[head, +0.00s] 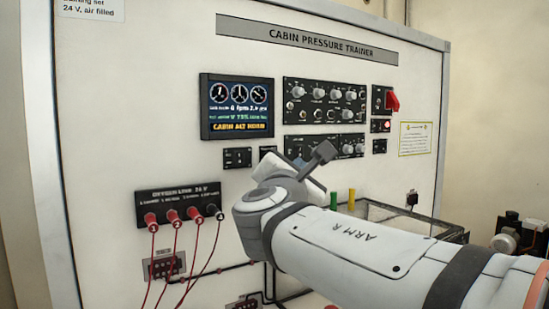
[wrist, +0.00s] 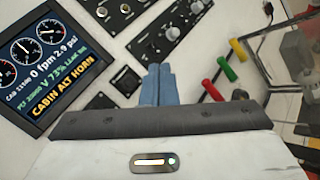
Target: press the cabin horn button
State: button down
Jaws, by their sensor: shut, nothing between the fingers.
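My gripper (wrist: 159,70) shows in the wrist view with its two blue fingers together and empty, pointing at the trainer panel. Just left of the fingertips is a small black plate with a round dark button (wrist: 127,81). Its label is too small to read, so I cannot tell for sure that it is the cabin horn button.
Knob panels (head: 325,102) sit above my wrist, with a red switch (head: 392,101) at right. Red leads hang from the oxygen panel (head: 178,205) at lower left. Green (wrist: 228,73) and yellow (wrist: 222,61) handles and an open bin (head: 400,216) are to the right.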

jog(key=w+a+p, duration=0.1)
jog(key=w+a, duration=0.3)
jog(key=w, duration=0.2)
jog(key=shift+w+a+p, duration=0.3)
jog(key=shift+p, duration=0.05)
dwell(1.9)
jog(key=shift+w+a, duration=0.2)
jog(key=shift+w, duration=0.15)
jog(key=shift+w+a, duration=0.3)
dwell(0.8)
jog(key=shift+d+b, duration=0.1)
jog(key=shift+b, duration=0.2)
jog(key=shift+s+d+b, duration=0.4)
jog(key=shift+s, duration=0.2)
